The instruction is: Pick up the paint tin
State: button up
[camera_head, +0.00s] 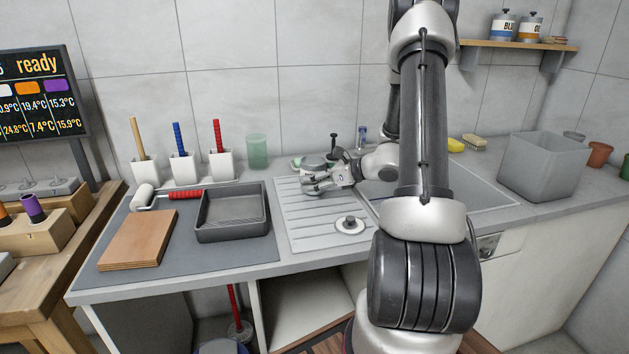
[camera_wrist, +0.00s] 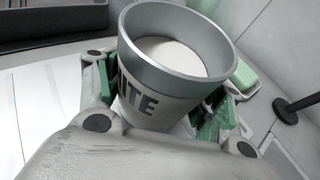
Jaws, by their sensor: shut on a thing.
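The paint tin (camera_wrist: 150,105) is a grey metal can with a dark-lettered label whose visible end reads "ITE", and pale content shows inside its open top. In the wrist view it stands between the green finger pads of my gripper (camera_wrist: 160,118), which is shut on it. I cannot tell whether the tin touches the surface below.
A grey paint tray (camera_head: 232,212) and a wooden board (camera_head: 139,239) lie to the left. A green tumbler (camera_head: 257,152) stands behind. A grey bin (camera_head: 546,165) stands at the right.

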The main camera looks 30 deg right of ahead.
notch_tip(320, 180, up, 9)
dwell(0.8)
jog(key=shift+r, duration=0.15)
jog(key=shift+a, duration=0.1)
dwell(0.6)
